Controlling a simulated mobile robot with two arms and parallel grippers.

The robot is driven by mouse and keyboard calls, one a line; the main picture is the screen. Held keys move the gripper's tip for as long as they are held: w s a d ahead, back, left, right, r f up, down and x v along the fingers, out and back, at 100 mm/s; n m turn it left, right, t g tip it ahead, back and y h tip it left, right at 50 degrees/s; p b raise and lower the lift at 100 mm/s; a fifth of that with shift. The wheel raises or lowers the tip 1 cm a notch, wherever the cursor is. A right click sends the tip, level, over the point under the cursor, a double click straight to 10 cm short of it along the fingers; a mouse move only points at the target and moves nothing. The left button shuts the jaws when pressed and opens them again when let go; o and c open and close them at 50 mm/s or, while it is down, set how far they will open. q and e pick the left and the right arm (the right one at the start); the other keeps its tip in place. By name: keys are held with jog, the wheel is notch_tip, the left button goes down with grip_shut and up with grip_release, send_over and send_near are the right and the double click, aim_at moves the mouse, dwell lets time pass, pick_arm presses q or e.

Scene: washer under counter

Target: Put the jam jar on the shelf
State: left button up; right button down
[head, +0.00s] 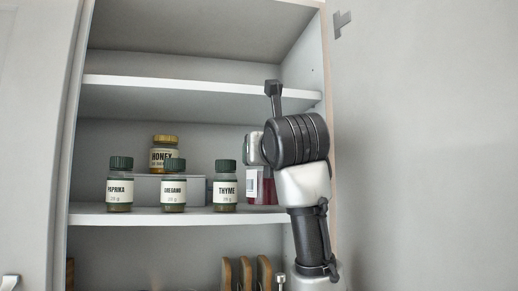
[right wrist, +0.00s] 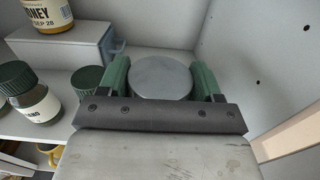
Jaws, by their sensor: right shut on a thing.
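The jam jar (head: 265,186) has dark red contents and a pale label. It is at the right end of the middle shelf (head: 150,218), partly hidden behind my right arm. Its grey round lid (right wrist: 161,77) shows from above in the right wrist view. My right gripper (head: 254,148) is shut on the jar, with a green finger on each side of the lid in the right wrist view. The jar looks upright, its base near shelf level; I cannot tell whether it touches the shelf. My left gripper is not in view.
Paprika (head: 119,186), oregano (head: 174,188) and thyme (head: 225,188) jars stand left of the jam jar. A honey jar (head: 164,156) stands on a grey riser (head: 194,190) behind. The cabinet side wall (right wrist: 250,60) is close on the right. Wooden boards (head: 245,273) stand below.

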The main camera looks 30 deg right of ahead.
jog(key=shift+w+d, duration=0.1)
jog(key=shift+w, duration=0.25)
jog(key=w+p, duration=0.1)
jog(key=w+d+p, duration=0.1)
jog(key=w, duration=0.1)
jog(key=w+d+f+p, duration=0.1)
jog(key=shift+w+f, duration=0.1)
jog(key=shift+w, duration=0.15)
jog(key=shift+c, duration=1.1)
grip_release()
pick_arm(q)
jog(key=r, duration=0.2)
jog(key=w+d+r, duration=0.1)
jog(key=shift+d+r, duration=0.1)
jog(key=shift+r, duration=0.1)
pick_arm(e)
jog(key=shift+o, duration=0.3)
jog(key=shift+w+a, duration=0.1)
